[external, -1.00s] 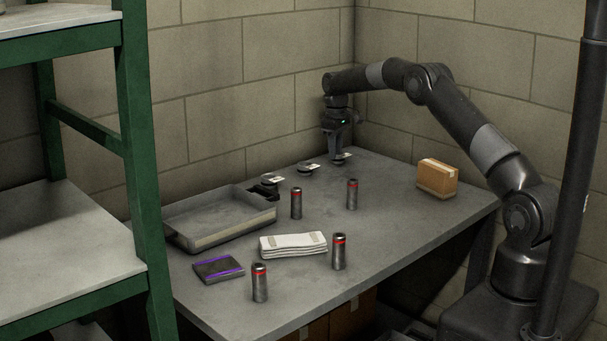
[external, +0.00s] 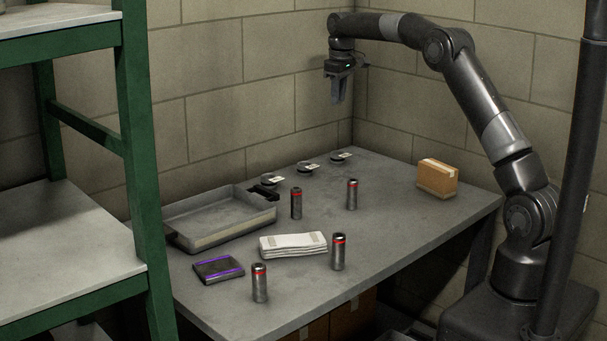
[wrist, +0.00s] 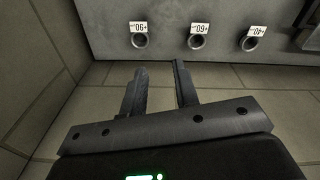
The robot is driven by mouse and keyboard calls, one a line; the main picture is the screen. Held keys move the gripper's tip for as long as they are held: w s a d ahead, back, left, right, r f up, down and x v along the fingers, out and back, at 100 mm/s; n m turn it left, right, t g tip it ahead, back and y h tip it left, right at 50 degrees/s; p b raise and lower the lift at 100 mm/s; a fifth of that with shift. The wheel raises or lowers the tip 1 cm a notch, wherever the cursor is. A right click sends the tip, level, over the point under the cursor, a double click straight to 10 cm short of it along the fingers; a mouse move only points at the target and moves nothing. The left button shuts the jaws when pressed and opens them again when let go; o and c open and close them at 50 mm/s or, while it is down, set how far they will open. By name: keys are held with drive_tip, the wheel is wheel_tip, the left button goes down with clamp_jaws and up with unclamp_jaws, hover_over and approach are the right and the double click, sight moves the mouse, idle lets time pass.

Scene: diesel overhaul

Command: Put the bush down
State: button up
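Three small metal ring-shaped bushes with white tags stand in a row along the back edge of the table. In the external view they are the right bush (external: 340,157), the middle bush (external: 307,168) and the left bush (external: 270,180). The wrist view shows the same row as rings (wrist: 140,41), (wrist: 197,42) and (wrist: 249,44). My gripper (external: 339,99) is well above the table, over the right bush's end of the row. In the wrist view its fingers (wrist: 160,70) are apart with nothing between them.
A grey metal tray (external: 183,237) stands left of the bushes. Several dark cylinders with red bands, a folded white cloth (external: 292,245), a purple-striped dark pad (external: 218,269) and a cardboard box (external: 437,178) are on the table (external: 390,225). Block walls close the back corner.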

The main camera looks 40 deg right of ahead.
drive_tip(key=s+a+r+t, duration=0.1)
drive_tip(key=s+a+r, duration=0.25)
drive_tip(key=s, duration=0.35)
drive_tip(key=s+a+r+m+t, duration=0.1)
drive_tip(key=s+a+r, duration=0.1)
drive_tip(key=s+r, duration=0.35)
drive_tip(key=s+a+r, duration=0.2)
drive_tip(key=s+a, duration=0.1)
drive_tip(key=s, duration=0.6)
drive_tip(key=s+a+f+m+t, duration=0.1)
drive_tip(key=s+f, duration=0.3)
drive_tip(key=s, duration=0.8)
drive_tip(key=s+a+f+m+t, duration=0.1)
drive_tip(key=s+a+f, duration=0.2)
drive_tip(key=s, duration=1)
drive_tip(key=shift+f+t, duration=0.4)
drive_tip(key=shift+f, duration=0.55)
